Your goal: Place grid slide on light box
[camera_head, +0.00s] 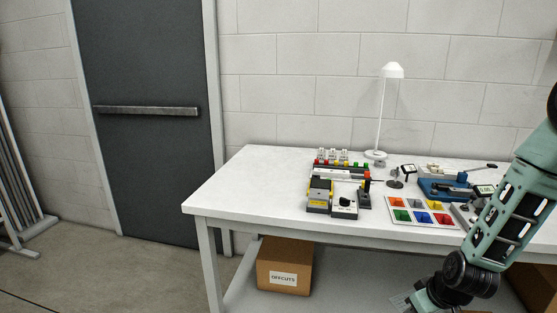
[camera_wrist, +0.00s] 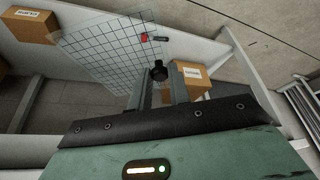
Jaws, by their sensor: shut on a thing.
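The grid slide (camera_wrist: 108,48) is a clear sheet with dark grid lines. In the wrist view it reaches up and left from my gripper (camera_wrist: 160,85), tilted. A black knob (camera_wrist: 158,71) sits by the fingertips, and a small red and black part (camera_wrist: 146,37) shows near the sheet's right edge. My gripper is shut on the slide. In the head view my gripper (camera_head: 415,303) is low at the bottom edge, in front of the table (camera_head: 255,190) and below its top; the slide (camera_head: 398,301) shows only faintly there. I cannot clearly pick out the light box.
The table holds a panel of coloured tiles (camera_head: 420,211), a white lamp (camera_head: 379,115), a blue device (camera_head: 445,188) and yellow-black equipment (camera_head: 319,193). The tabletop's left end is clear. A cardboard box (camera_head: 284,266) stands below, beside the table leg (camera_head: 205,255).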

